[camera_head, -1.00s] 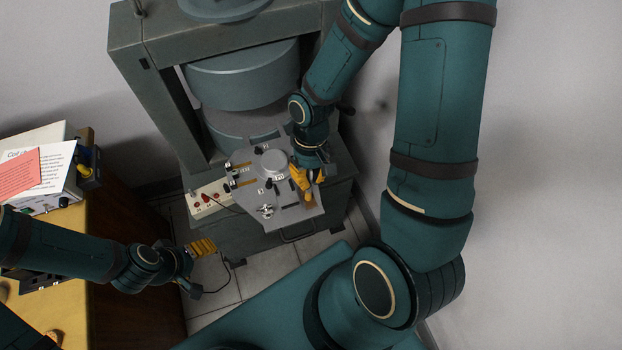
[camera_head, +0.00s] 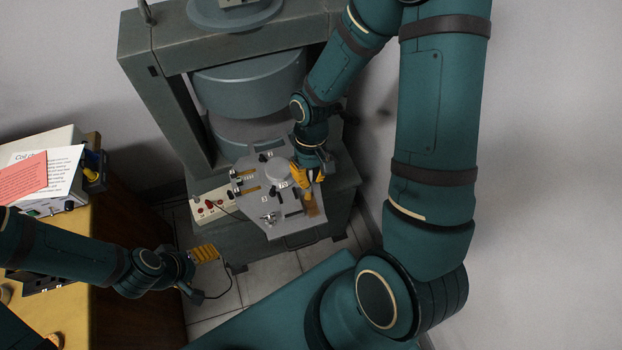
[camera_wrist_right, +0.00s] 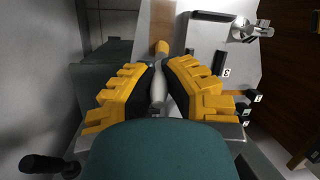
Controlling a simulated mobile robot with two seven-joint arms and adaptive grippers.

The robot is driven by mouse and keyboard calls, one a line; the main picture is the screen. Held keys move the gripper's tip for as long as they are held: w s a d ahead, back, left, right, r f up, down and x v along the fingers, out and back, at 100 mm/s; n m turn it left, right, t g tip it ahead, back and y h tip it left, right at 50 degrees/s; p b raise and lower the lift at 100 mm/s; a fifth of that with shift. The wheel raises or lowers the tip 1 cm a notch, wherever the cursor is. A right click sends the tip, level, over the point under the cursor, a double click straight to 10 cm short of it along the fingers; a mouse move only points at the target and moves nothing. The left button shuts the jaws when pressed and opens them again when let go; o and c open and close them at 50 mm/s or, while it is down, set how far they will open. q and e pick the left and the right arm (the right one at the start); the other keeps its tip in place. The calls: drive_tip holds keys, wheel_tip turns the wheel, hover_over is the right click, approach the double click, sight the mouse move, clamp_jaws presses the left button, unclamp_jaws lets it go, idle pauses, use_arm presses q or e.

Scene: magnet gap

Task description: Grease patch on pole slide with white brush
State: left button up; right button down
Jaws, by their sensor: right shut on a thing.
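My right gripper (camera_head: 308,178) is over the right side of the grey metal plate (camera_head: 291,224) at the foot of the magnet. In the right wrist view its yellow fingers (camera_wrist_right: 162,85) are shut on a brush with a whitish handle (camera_wrist_right: 158,88) and an orange-yellow collar (camera_wrist_right: 161,47). The brush points at a brown strip (camera_wrist_right: 160,18) on the plate, which also shows in the head view (camera_head: 312,208). I cannot tell whether the bristles touch it. My left gripper (camera_head: 206,253) is away from the plate, beside the bench; its finger gap cannot be made out.
The magnet frame (camera_head: 155,95) rises behind the plate. Small fittings and a round disc (camera_head: 278,171) stand on the plate. A white box with red buttons (camera_head: 211,205) is at its left. A wooden bench (camera_head: 105,240) with papers (camera_head: 48,172) is further left. A wall bounds the right.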

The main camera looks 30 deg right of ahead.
drive_tip(key=shift+w, duration=0.15)
idle(0.3)
drive_tip(key=shift+s+a, duration=0.25)
drive_tip(key=shift+s, duration=0.9)
drive_tip(key=shift+s+f, duration=0.1)
drive_tip(key=shift+s+a+b, duration=0.2)
drive_tip(key=shift+s+b, duration=0.1)
drive_tip(key=shift+s, duration=0.65)
drive_tip(key=shift+w, duration=0.15)
drive_tip(key=shift+w+d, duration=0.25)
drive_tip(key=shift+w, duration=0.7)
